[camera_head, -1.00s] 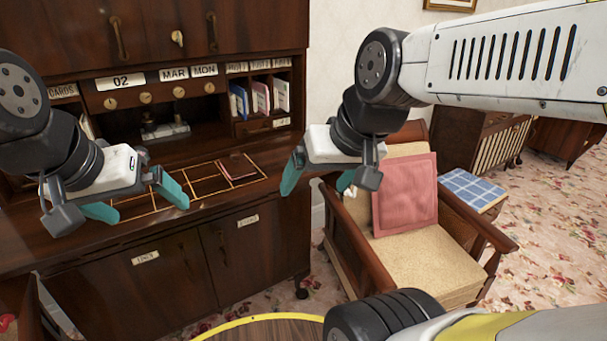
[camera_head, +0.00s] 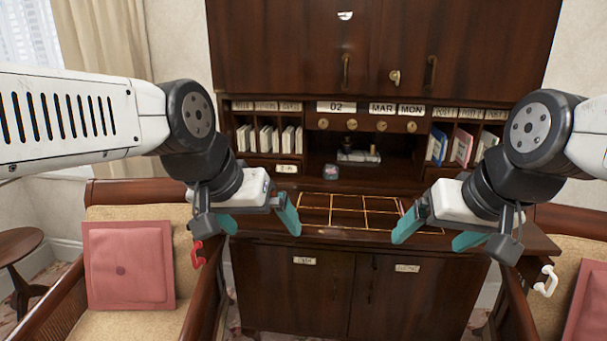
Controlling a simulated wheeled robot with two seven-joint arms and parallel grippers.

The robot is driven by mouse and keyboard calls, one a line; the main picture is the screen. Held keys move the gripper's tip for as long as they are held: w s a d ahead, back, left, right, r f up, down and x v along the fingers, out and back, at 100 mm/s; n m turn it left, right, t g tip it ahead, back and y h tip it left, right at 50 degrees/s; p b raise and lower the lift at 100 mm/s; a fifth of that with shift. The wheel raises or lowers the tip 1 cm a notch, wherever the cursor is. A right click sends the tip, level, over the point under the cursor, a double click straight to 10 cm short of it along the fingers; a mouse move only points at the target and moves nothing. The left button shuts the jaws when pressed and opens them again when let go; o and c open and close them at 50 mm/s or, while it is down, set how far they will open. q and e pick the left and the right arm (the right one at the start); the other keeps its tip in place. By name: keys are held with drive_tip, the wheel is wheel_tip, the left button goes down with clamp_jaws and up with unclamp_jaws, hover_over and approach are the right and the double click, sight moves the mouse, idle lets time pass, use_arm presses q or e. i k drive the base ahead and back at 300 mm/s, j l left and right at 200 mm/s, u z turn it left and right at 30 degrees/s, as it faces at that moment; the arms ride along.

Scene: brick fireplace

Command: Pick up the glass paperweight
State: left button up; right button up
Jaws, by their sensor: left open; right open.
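My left gripper (camera_head: 259,219) is open and empty, in front of the desk and nearer to me, below and left of the block. My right gripper (camera_head: 438,233) is open and empty, in front of the desk's right part, below and right of the block. Neither gripper touches it.
The wooden desk (camera_head: 300,270) has a gold grid (camera_head: 347,211) on its top and an inkstand-like object (camera_head: 358,156) in the alcove. Pigeonholes with cards and booklets (camera_head: 461,146) flank it. Armchairs stand at left (camera_head: 150,215) and right (camera_head: 573,225), close to my arms.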

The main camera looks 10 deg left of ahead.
sight(330, 172)
drive_tip(key=i+l+u, duration=0.15)
drive_tip(key=l+u, duration=0.2)
drive_tip(key=l, duration=0.2)
drive_tip(key=l+u, duration=0.35)
drive_tip(key=l, duration=0.2)
drive_tip(key=u, duration=0.95)
drive_tip(key=i+l, duration=0.05)
